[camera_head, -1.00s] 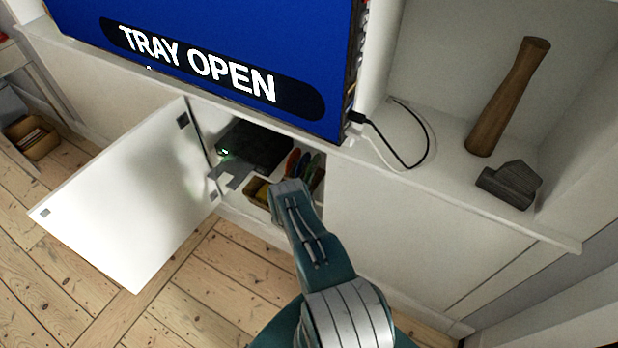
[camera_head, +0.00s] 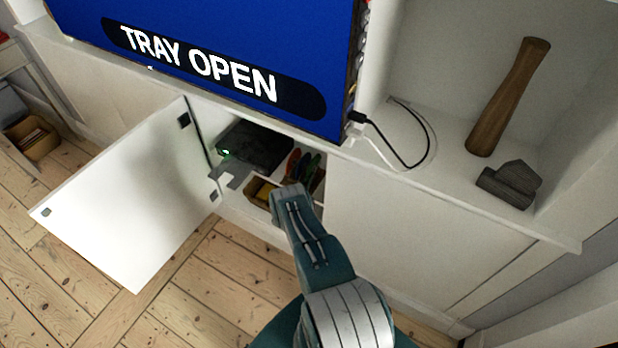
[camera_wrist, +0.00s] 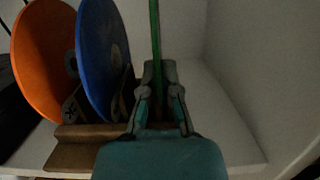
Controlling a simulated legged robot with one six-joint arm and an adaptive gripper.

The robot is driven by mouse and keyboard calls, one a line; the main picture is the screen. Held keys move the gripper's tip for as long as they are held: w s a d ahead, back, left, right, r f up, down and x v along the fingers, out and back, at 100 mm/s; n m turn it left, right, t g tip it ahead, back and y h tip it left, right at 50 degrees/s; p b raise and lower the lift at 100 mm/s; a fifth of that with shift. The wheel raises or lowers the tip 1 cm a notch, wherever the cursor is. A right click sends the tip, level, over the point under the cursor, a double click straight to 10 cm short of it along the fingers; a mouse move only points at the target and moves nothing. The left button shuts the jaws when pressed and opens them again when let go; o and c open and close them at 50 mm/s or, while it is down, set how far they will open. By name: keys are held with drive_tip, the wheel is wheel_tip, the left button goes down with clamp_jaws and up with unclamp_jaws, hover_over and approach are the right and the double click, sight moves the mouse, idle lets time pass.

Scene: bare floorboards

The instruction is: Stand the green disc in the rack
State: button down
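My gripper (camera_wrist: 158,85) is inside the open cabinet; in the head view its end (camera_head: 291,190) covers part of what is behind it. The green disc (camera_wrist: 155,30) appears edge-on and upright in the wrist view. Its near edge lies between my closely spaced fingertips, which look shut on it. The brown wooden rack (camera_wrist: 80,158) is to the left of my gripper. A blue disc (camera_wrist: 98,50) and an orange disc (camera_wrist: 38,60) stand upright at it. Whether the green disc's lower edge sits in a slot is hidden by my gripper.
The white cabinet door (camera_head: 130,200) hangs open at left. A black player (camera_head: 255,147) stands inside, left of the discs. A pale wall (camera_wrist: 240,80) is close on the right.

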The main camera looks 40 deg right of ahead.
drive_tip(key=c, duration=0.8)
unclamp_jaws()
drive_tip(key=f, duration=0.1)
drive_tip(key=s+f+y, duration=0.1)
drive_tip(key=f, duration=0.1)
drive_tip(key=shift+a, duration=0.15)
drive_tip(key=shift+o, duration=0.4)
drive_tip(key=s+a+h, duration=0.1)
drive_tip(key=s+a, duration=0.1)
drive_tip(key=a, duration=0.9)
drive_tip(key=shift+a+r, duration=0.15)
drive_tip(key=shift+a, duration=0.2)
drive_tip(key=shift+d, duration=0.55)
drive_tip(key=shift+a, duration=0.1)
